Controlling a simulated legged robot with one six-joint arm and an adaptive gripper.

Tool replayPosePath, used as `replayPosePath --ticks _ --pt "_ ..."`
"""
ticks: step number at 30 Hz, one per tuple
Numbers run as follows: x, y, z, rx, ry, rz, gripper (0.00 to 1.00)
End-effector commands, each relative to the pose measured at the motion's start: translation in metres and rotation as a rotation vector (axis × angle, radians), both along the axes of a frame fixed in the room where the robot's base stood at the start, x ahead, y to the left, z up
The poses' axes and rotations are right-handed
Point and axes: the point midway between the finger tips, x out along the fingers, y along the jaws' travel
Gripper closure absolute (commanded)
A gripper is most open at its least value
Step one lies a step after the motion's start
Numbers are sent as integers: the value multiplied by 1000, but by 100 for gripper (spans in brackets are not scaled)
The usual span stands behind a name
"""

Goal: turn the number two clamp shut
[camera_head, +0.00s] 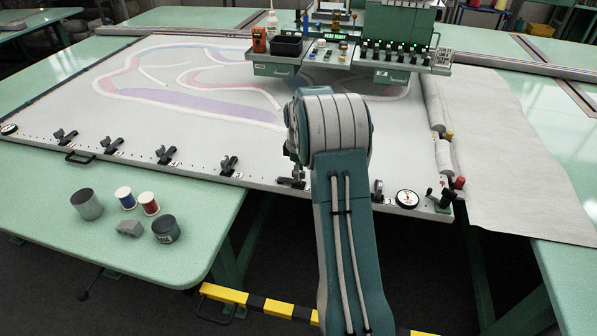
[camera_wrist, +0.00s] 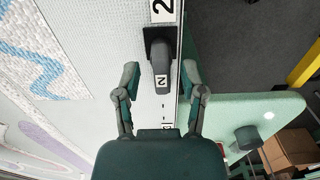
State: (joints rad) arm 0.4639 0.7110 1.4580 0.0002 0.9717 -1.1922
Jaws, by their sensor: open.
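The number two clamp (camera_wrist: 161,66) has a black base and a grey lever marked 2. It sits on the white frame's edge below a printed 2 label (camera_wrist: 163,10). In the wrist view its lever lies along the frame edge, pointing toward me. My gripper (camera_wrist: 160,76) is open, with one finger on each side of the lever; I see no clear contact. In the head view the clamp (camera_head: 291,183) is low beside my arm, partly covered, and my gripper is mostly hidden behind the arm.
Other clamps (camera_head: 228,165) line the white frame's (camera_head: 200,165) front edge, with a dial gauge (camera_head: 407,199) at the right. Cups (camera_head: 86,204) and thread spools stand on the green table (camera_head: 190,225) at left. The tufting machine (camera_head: 390,45) is behind. A yellow-black bar (camera_head: 265,304) is low in front.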

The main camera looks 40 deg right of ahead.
Motion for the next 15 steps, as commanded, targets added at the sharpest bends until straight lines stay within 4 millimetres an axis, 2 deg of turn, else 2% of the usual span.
replayPosePath --ticks 8,12,15 --pt "0 0 -2 0 0 0 47" --pt "0 0 -2 0 0 0 100" --pt "0 0 -2 0 0 0 100"
